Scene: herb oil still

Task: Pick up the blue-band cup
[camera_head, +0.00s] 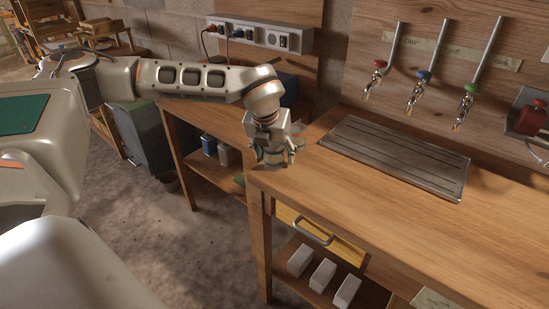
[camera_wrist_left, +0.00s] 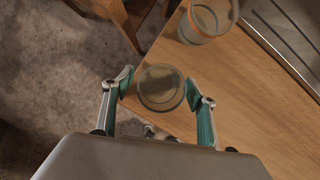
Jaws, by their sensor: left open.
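My left gripper (camera_head: 272,155) is over the left corner of the wooden bench. In the left wrist view its two green-padded fingers (camera_wrist_left: 160,82) are apart, on either side of a round cup (camera_wrist_left: 160,90) seen from above. This cup has a pale grey-green rim; I cannot tell a blue band on it or whether the fingers touch it. A second, clear cup with an orange band (camera_wrist_left: 207,22) stands beyond it on the bench. In the head view the gripper mostly hides the cups. My right gripper is not in view.
A metal drip tray (camera_head: 395,155) lies on the bench (camera_head: 420,215) under three taps with red, blue and green parts (camera_head: 420,77). A socket strip (camera_head: 262,36) is on the wall behind. The bench edge is close to the gripper. The bench front is clear.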

